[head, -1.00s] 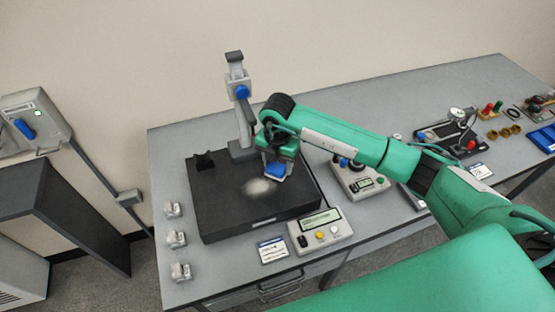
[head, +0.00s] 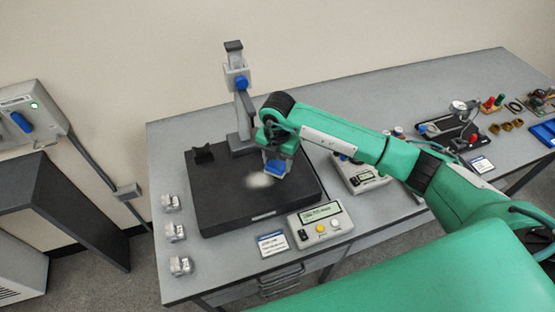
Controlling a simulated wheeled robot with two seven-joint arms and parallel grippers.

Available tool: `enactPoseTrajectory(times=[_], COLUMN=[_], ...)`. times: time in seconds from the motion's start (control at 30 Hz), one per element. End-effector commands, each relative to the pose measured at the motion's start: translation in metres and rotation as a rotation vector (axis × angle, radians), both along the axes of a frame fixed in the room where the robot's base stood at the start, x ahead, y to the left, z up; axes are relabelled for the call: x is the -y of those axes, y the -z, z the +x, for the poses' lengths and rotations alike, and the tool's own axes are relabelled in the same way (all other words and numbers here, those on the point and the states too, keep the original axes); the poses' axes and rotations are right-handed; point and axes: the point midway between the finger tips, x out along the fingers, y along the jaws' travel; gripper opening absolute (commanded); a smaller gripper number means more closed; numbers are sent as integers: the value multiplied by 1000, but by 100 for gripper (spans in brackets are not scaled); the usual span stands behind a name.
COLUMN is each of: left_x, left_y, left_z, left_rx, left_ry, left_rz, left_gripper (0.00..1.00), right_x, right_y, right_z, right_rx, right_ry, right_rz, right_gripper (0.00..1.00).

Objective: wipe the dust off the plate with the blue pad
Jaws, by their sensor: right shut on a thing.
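The dark plate (head: 228,213) lies on the grey bench, with a pale dust patch (head: 259,181) near its middle. My right gripper (head: 275,164) is over the plate and shut on the blue pad (head: 274,168). The pad is at the right edge of the dust patch; I cannot tell whether it touches the plate. The arm and gripper hide part of the plate's back right. My left gripper is not in view.
A grey column with a blue knob (head: 241,83) stands at the plate's back edge. A small black block (head: 203,155) sits at its back left corner. A control box (head: 320,226) and a label card (head: 272,243) are in front. Small metal blocks (head: 175,233) line the left.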

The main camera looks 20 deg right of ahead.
Motion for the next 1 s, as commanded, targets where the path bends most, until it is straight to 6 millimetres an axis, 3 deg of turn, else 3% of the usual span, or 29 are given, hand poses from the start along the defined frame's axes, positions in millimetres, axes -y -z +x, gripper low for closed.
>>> enactPoseTrajectory(times=[1.0], left_x=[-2], left_y=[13], left_z=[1], left_rx=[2], left_ry=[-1], left_rz=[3], left_gripper=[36], right_x=[-1], right_y=[18], right_z=[0], right_rx=[0], right_ry=[0], right_rz=[0], right_gripper=[36])
